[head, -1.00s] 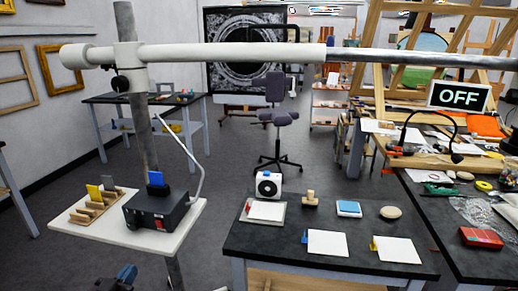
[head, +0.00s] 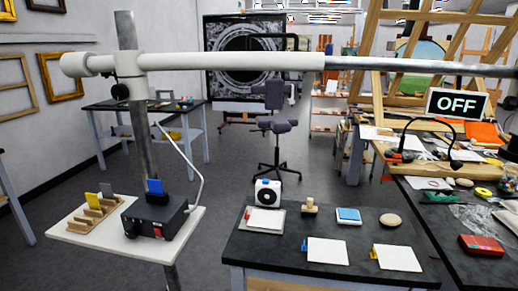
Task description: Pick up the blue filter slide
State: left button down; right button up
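The blue filter slide (head: 155,186) stands upright in the top of a black box (head: 155,215) with a red switch on its front. The box sits on a white shelf (head: 80,238) fixed to a metal post at the left. A wooden rack (head: 95,212) beside the box holds a yellow slide (head: 93,200) and a grey slide (head: 106,189), both upright. Neither of my grippers is in view.
A horizontal white and metal bar (head: 230,61) crosses above the shelf. A dark table (head: 290,240) with cards, a stamp and a small white device stands to the right. Floor shows between shelf and table.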

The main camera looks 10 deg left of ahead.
aim_at(154, 186)
jog(key=i+j, duration=0.1)
jog(key=j, duration=0.35)
jog(key=i+j, duration=0.15)
jog(key=j, duration=0.35)
jog(key=i+j+z, duration=0.1)
jog(key=j, duration=0.35)
jog(key=i+j, duration=0.1)
jog(key=j, duration=0.4)
jog(key=i+j+z, duration=0.1)
jog(key=j, duration=0.35)
jog(key=i+j, duration=0.1)
jog(key=j, duration=0.4)
